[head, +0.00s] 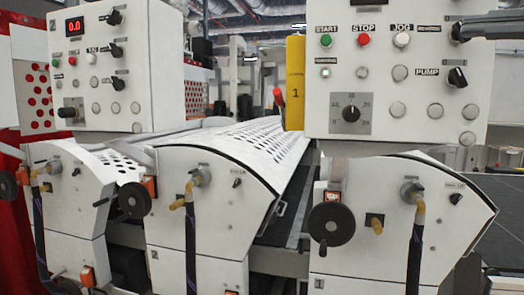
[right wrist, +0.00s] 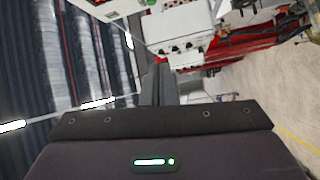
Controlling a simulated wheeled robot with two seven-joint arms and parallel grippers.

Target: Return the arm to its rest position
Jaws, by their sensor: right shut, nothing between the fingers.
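My right gripper (head: 464,28) comes in from the right edge of the head view, high up, in front of the top right corner of the right control panel (head: 390,75). Its grey fingers overlap the picture near a dark knob there; I cannot tell whether they touch it. In the right wrist view the fingers (right wrist: 157,85) are together, with nothing between them. The view past them is tilted, with the machine at the top and floor at the right. My left gripper is not in view.
The right panel has START (head: 326,41), STOP (head: 364,40), JOG (head: 401,39) and a PUMP knob (head: 457,77). A left panel (head: 125,65) shows 0.0. Below stand white roller units with black handwheels (head: 331,224). Open grey floor (right wrist: 285,85) shows in the wrist view.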

